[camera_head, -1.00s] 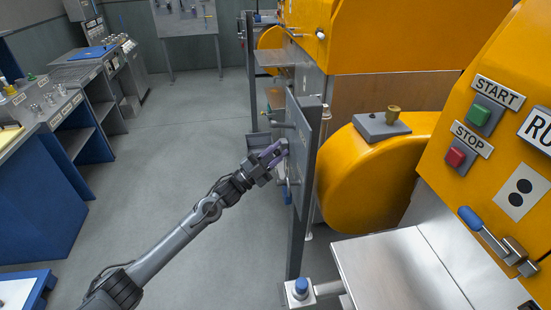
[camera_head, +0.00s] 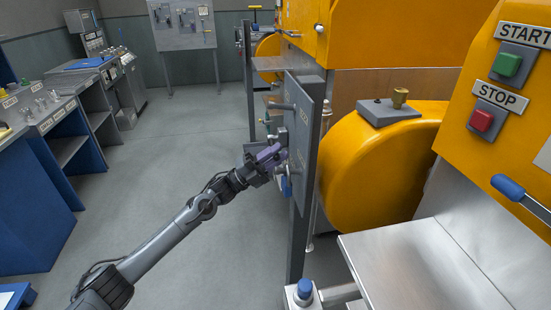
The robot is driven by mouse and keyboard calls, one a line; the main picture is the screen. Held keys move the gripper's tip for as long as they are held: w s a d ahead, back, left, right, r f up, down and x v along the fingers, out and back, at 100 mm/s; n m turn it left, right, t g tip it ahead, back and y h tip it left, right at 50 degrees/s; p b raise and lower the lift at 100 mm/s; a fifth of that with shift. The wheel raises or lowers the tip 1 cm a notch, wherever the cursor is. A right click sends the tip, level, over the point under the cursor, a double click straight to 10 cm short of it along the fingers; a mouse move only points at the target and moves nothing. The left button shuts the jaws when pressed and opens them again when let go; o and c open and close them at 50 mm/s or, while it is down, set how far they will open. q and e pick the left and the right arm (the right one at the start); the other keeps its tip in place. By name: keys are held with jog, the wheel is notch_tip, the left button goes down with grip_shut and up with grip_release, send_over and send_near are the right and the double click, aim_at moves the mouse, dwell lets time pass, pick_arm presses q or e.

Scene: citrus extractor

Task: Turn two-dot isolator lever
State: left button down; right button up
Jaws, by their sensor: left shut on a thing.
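My left gripper (camera_head: 277,154) reaches in from the left and is shut at the face of the upright grey panel (camera_head: 305,140). It is shut on a lever there; the fingers and arm hide most of the lever. The panel is seen nearly edge-on, so I cannot read any dot marks on its face. Another grey handle (camera_head: 281,106) sticks out of the panel above the gripper. A further metal fitting (camera_head: 287,171) shows just below the gripper. My right gripper is not in view.
The yellow machine with a green START button (camera_head: 507,65), red STOP button (camera_head: 481,120) and blue-handled lever (camera_head: 508,187) stands at the right. A metal table (camera_head: 425,265) is in front of it. Benches (camera_head: 35,195) line the left. The floor between is clear.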

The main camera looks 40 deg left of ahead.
pick_arm(q)
jog(key=shift+f, duration=0.1)
jog(key=c, duration=1.1)
grip_release()
jog(key=p+v, duration=0.1)
jog(key=v, duration=1)
